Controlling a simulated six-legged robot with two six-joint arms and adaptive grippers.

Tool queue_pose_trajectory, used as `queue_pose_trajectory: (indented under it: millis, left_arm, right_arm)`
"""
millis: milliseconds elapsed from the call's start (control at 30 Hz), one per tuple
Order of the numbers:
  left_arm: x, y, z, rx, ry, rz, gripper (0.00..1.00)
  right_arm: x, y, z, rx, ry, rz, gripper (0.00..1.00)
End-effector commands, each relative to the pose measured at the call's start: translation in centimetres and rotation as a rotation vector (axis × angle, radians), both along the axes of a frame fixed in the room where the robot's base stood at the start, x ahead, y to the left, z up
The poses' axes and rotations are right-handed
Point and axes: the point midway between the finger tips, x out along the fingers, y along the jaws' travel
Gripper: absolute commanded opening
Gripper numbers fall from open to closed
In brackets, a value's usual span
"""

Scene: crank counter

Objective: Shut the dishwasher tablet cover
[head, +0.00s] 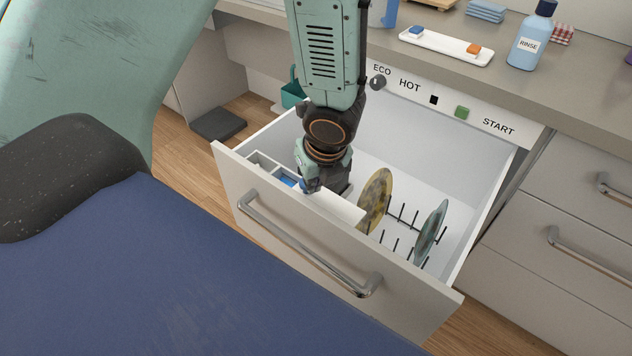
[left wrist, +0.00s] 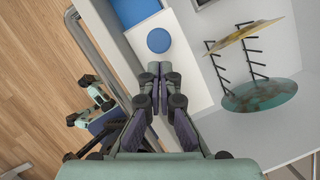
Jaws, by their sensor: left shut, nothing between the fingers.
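The tablet cover (head: 338,207) is a flat white panel inside the open dishwasher drawer, along its front wall. It also shows in the left wrist view (left wrist: 190,72), with a round blue knob (left wrist: 159,40) on it. Beside the cover, a tablet compartment (head: 288,180) shows blue inside, uncovered; the blue also shows in the left wrist view (left wrist: 135,10). My left gripper (left wrist: 160,70) is shut and empty, pointing down over the cover close to the knob. I cannot tell whether it touches. In the head view it hides the knob and part of the cover.
The drawer front (head: 330,250) has a metal handle (head: 300,245). A yellow patterned plate (head: 375,200) and a teal plate (head: 430,232) stand in the rack just right of the cover. A labelled panel (head: 415,92) and the counter lie behind.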

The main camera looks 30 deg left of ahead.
Motion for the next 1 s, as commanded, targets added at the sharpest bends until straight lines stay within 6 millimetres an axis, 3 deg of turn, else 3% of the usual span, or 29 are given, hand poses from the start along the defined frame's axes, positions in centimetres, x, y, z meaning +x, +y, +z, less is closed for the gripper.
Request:
queue_pose_trajectory:
  millis: [200,1000]
  left_arm:
    - [0.23,0.38,-1.41,0.000,0.000,0.001,0.00]
    - [0.26,0.51,-1.45,0.001,-0.001,0.000,0.00]
  right_arm:
    - [0.00,0.00,-1.12,0.000,0.000,0.000,0.40]
    - [0.01,0.00,-1.13,0.000,0.000,0.000,0.40]
